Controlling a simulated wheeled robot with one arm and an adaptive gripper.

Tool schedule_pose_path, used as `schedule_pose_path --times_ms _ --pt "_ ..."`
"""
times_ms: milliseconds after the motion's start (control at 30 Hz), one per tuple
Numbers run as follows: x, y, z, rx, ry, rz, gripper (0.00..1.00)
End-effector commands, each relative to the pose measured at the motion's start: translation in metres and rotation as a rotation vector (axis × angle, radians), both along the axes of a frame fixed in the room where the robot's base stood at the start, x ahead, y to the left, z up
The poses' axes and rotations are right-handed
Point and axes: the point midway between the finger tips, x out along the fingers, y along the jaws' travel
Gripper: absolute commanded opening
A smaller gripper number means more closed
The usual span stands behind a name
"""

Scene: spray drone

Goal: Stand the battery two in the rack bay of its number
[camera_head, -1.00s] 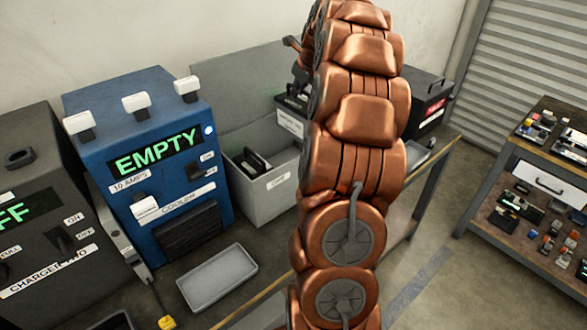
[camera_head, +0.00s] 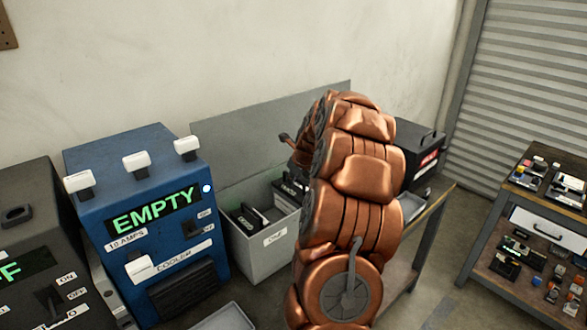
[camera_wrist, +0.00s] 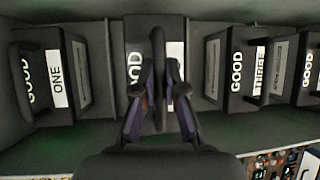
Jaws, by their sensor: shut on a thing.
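My gripper (camera_wrist: 160,108) is shut on the handle of a dark battery (camera_wrist: 134,40) in the wrist view. The battery shows part of the word GOOD and a white label, but its number is hidden behind the handle and fingers. It is in line with its neighbours in the grey rack (camera_wrist: 97,45), between battery one (camera_wrist: 38,100) on the left and battery three (camera_wrist: 222,55) on the right. I cannot tell whether its base touches the bay floor. In the head view my arm hides the gripper and held battery.
Another battery (camera_wrist: 308,75) marked GOOD stands at the rack's right end. In the head view, a blue cooler (camera_head: 130,180) reading EMPTY stands left, with a grey bin (camera_head: 265,262) beside it. A black box (camera_head: 418,155) is behind my arm. A workbench (camera_head: 510,215) with small parts stands right.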

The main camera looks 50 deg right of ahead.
Motion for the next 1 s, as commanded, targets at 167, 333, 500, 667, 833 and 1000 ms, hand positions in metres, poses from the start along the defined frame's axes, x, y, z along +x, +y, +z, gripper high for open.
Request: schedule_pose_path --times_ms 167,333,500,667,833,1000 --pt "0.001 -0.001 -0.004 -0.003 -0.005 -0.002 0.0" --pt "0.001 -0.001 -0.019 -0.003 -0.005 -0.002 0.0" --pt "0.001 0.0 -0.036 -0.002 -0.003 -0.001 0.0" --pt "0.001 -0.001 -0.038 -0.005 -0.006 -0.002 0.0" --pt "0.001 -0.001 -0.039 -0.005 -0.006 -0.002 0.0" --pt "0.001 -0.001 -0.041 -0.004 -0.004 -0.001 0.22"
